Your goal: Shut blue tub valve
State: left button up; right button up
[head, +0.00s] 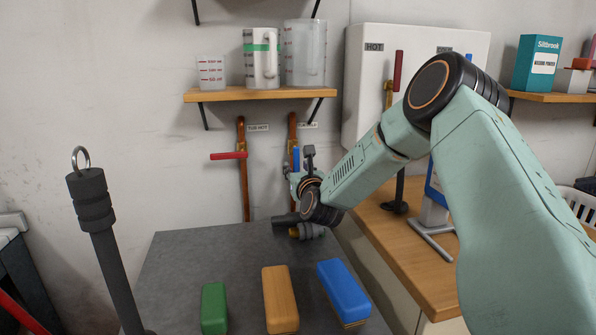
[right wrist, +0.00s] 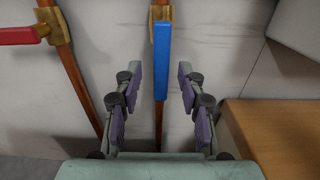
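The blue tub valve (right wrist: 161,60) has a long blue handle that hangs straight down along its copper pipe. In the head view the blue handle (head: 296,157) is small and partly covered by my right gripper (head: 293,175). In the right wrist view my right gripper (right wrist: 159,80) is open, with its fingers to the left and right of the handle's lower part. Neither finger touches the handle. How far the fingertips are from it in depth is hard to tell. My left gripper is not in view.
A red valve handle (head: 229,155) sticks out sideways from the pipe at left. A shelf (head: 225,96) with measuring jugs is above. Green (head: 214,307), orange (head: 280,298) and blue (head: 343,290) blocks lie on the grey surface (head: 205,255). A wooden counter (head: 425,250) is right.

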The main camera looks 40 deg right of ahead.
jog(key=shift+d, duration=0.15)
jog(key=shift+c, duration=0.2)
grip_shut()
dwell(0.5)
